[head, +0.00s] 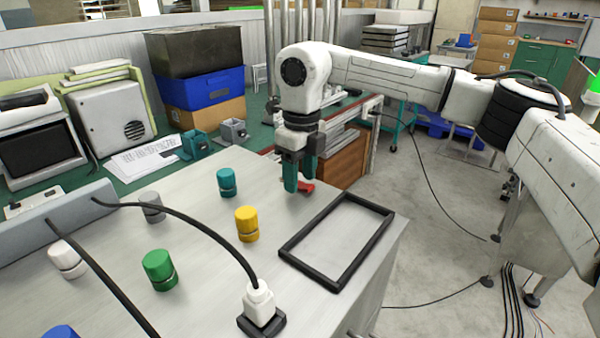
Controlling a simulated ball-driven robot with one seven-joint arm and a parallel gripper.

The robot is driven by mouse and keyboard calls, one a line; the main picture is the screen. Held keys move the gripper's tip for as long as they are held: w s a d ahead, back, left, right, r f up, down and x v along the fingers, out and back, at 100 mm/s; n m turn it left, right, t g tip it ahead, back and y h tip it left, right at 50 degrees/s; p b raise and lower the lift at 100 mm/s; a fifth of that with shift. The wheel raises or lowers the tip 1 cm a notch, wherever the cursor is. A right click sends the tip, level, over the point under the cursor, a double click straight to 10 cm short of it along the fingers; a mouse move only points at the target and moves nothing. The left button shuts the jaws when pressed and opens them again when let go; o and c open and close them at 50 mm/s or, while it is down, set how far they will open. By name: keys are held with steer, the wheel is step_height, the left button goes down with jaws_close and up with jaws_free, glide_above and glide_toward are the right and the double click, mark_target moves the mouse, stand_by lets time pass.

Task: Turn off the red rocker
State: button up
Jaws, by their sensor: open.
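The red rocker (305,187) sits on the grey panel top (200,255) near its far right edge, partly hidden by my gripper. My gripper (297,188) points straight down with its teal fingers right at the rocker. It is open, and nothing shows held in it. I cannot tell whether a finger touches the rocker, nor which way the rocker is tipped.
A black rectangular frame (285,250) lies in front of the gripper. A yellow knob (247,223), teal knob (227,182) and green knob (159,269) stand to the left. A white plug (259,303) with a black cable stands at the front.

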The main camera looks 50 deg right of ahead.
mark_target(301, 183)
step_height(301, 183, up, 11)
steer(key=p, duration=0.1)
steer(key=shift+s, duration=0.15)
steer(key=shift+f, duration=0.1)
stand_by(0.6)
